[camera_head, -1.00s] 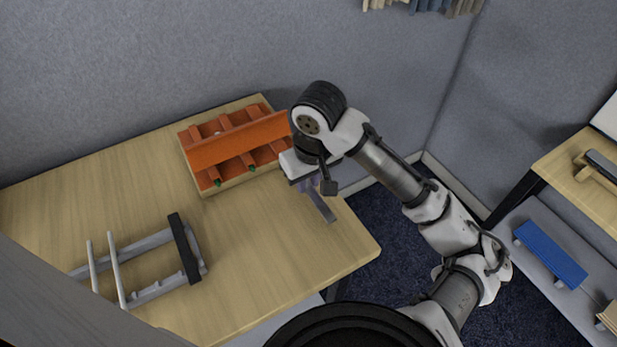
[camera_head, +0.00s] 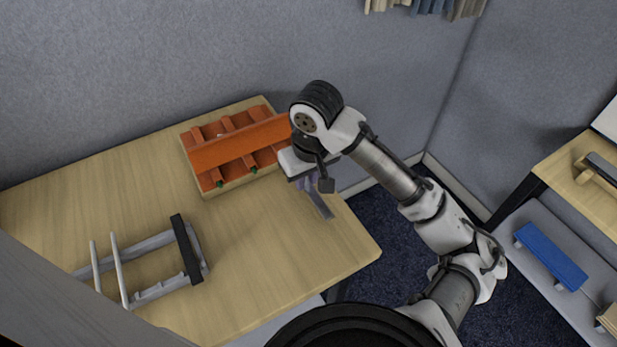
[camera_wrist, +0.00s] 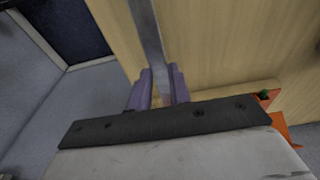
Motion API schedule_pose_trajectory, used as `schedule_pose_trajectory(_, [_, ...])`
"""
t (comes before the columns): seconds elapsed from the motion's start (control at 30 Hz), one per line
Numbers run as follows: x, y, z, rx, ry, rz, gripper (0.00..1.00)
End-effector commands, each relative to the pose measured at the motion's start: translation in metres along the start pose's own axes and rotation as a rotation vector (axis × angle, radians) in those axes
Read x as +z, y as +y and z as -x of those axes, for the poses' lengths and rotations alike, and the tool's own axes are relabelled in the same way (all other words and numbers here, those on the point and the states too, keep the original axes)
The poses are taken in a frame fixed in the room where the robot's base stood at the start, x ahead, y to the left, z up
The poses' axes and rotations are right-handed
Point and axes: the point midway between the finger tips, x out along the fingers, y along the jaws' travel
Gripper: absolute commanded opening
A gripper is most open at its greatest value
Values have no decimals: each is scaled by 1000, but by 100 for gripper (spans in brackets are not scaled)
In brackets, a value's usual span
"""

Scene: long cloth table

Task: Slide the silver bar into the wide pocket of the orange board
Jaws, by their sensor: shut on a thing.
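My gripper (camera_head: 311,184) is over the right part of the wooden table, just right of the orange board. It is shut on the silver bar (camera_head: 321,206), which sticks out from the fingers toward the front right. In the wrist view the purple fingers (camera_wrist: 158,88) pinch the bar (camera_wrist: 148,32), which runs to the top edge. The orange board (camera_head: 237,143) lies at the back of the table, with a tall middle wall and several pockets with green marks. Its right end is partly hidden by my arm. A corner of it shows at the lower right in the wrist view (camera_wrist: 282,122).
A grey rack with a black bar (camera_head: 184,249) stands at the table's front left. The wooden table (camera_head: 270,250) is clear between rack and board. A grey partition wall (camera_head: 150,60) is behind it. A second table with a blue block (camera_head: 550,255) below is at the right.

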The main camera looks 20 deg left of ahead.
Motion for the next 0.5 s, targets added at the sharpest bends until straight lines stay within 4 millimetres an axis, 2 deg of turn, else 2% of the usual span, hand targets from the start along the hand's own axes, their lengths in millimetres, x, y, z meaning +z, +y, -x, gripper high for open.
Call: schedule_pose_trajectory(0.5, [-13, 0, -2, -1, -1, 0, 0])
